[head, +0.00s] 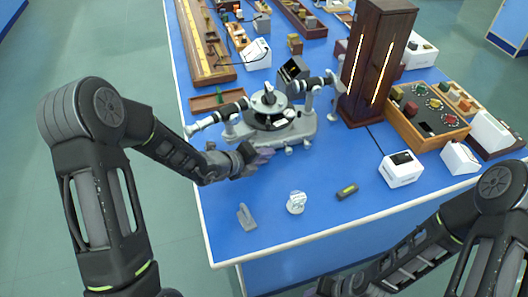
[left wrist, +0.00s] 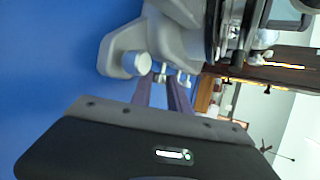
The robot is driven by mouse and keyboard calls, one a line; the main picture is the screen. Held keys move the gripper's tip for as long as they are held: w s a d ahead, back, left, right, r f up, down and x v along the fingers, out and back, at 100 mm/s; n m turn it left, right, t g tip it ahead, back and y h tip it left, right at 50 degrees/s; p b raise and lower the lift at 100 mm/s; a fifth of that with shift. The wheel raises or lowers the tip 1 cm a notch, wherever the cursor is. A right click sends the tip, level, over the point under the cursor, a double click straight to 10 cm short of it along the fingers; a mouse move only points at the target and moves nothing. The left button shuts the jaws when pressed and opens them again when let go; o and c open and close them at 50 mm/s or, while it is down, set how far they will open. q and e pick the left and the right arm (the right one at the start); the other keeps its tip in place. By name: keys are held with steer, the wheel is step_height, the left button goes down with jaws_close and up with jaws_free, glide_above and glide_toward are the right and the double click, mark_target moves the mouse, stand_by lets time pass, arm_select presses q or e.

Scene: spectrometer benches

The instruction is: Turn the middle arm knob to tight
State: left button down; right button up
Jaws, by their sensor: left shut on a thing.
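The spectrometer (head: 290,131), a grey instrument with a round table and two dark tubes, stands on the blue bench. My left gripper (head: 265,153) is at its front left, low by the base. In the left wrist view, the purple fingers (left wrist: 163,90) reach under the base and are shut on a small pale knob (left wrist: 163,76), mostly hidden between the tips. I cannot read its marking or how far it is turned. A larger pale round knob (left wrist: 138,64) sits left of the fingers. My right gripper is barely in view at the bottom edge, its jaws unclear.
In front on the blue bench (head: 240,190) are a grey stand (head: 246,217), a clear-white round piece (head: 296,202) and a dark level (head: 347,191). A white box (head: 400,169) is to the right. A dark wooden lamp tower (head: 378,60) stands behind right.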

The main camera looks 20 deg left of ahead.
arm_select(q)
steer(key=shift+w+d+r+g+y, duration=0.15)
steer(key=shift+d+g+y, duration=0.1)
steer(key=shift+g+y, duration=0.4)
steer(key=shift+d+r+m+g+y+b, duration=0.15)
steer(key=shift+m+g+y+b, duration=0.55)
steer(key=shift+y, duration=0.35)
steer(key=shift+w+r+g+y, duration=0.1)
steer(key=shift+g+y, duration=0.45)
steer(key=shift+y, duration=0.15)
steer(key=shift+d+r+g+y+p, duration=0.1)
steer(key=shift+r+g+y+p, duration=0.05)
steer(key=shift+g+y+p, duration=0.45)
steer(key=shift+w+d+m+g+y+p, duration=0.15)
steer(key=shift+m+g+y+p, duration=0.2)
steer(key=shift+y+p, duration=0.4)
steer(key=shift+g+y+p, duration=0.35)
steer(key=shift+y+p, duration=0.4)
steer(key=shift+w+d+m+g+y+p, duration=0.15)
steer(key=shift+m+g+y+p, duration=0.4)
steer(key=shift+y+p, duration=0.3)
steer(key=shift+f, duration=0.2)
